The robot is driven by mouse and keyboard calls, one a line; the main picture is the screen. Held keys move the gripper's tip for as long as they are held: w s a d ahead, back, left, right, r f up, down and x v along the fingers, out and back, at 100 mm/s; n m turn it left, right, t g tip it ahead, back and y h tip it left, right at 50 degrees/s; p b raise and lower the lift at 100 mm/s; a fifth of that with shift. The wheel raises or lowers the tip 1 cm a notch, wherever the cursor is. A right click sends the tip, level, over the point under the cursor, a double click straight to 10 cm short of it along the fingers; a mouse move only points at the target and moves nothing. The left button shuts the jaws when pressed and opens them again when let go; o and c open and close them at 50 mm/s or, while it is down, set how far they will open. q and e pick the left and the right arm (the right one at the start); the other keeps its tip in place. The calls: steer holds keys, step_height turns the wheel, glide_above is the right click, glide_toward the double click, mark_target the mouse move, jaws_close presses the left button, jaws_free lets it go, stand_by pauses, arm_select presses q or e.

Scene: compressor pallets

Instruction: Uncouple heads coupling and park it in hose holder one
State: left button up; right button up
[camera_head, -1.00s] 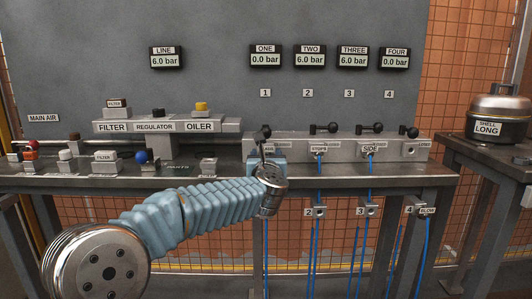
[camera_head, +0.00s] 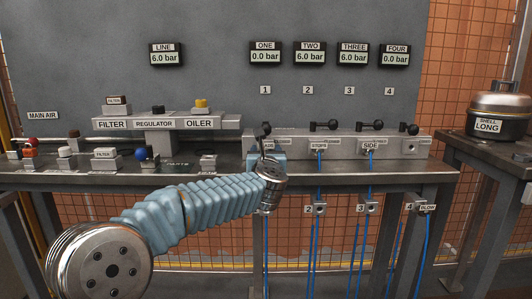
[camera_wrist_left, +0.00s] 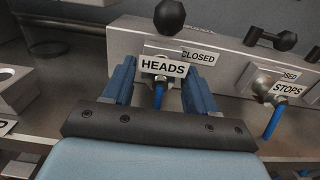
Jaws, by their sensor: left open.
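The heads coupling (camera_wrist_left: 160,84) sits in outlet one of the manifold (camera_head: 350,147), with a white HEADS tag (camera_wrist_left: 163,67) and a blue hose below. My left gripper (camera_head: 266,153) is at outlet one; in the left wrist view its open fingers (camera_wrist_left: 160,88) stand on either side of the coupling and hose. Whether the fingers touch them cannot be told. Gauge one (camera_head: 265,58) reads 0.0 bar. Hose holder one is not visible, probably behind my arm. My right gripper is not in view.
The stops coupling (camera_head: 318,149) and side coupling (camera_head: 370,148) stand to the right on outlets two and three, at 6.0 bar. Holders two (camera_head: 319,210) and three (camera_head: 371,209) hang under the bench, and holder four carries the BLOW coupling (camera_head: 427,209). Outlet four is bare.

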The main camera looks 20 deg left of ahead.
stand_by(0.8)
arm_select(q)
jaws_close()
stand_by(0.4)
steer(key=shift+b, duration=0.3)
steer(key=shift+b+v, duration=0.75)
steer(key=shift+v, duration=0.3)
steer(key=shift+b+v, duration=1.1)
steer(key=shift+v, duration=0.85)
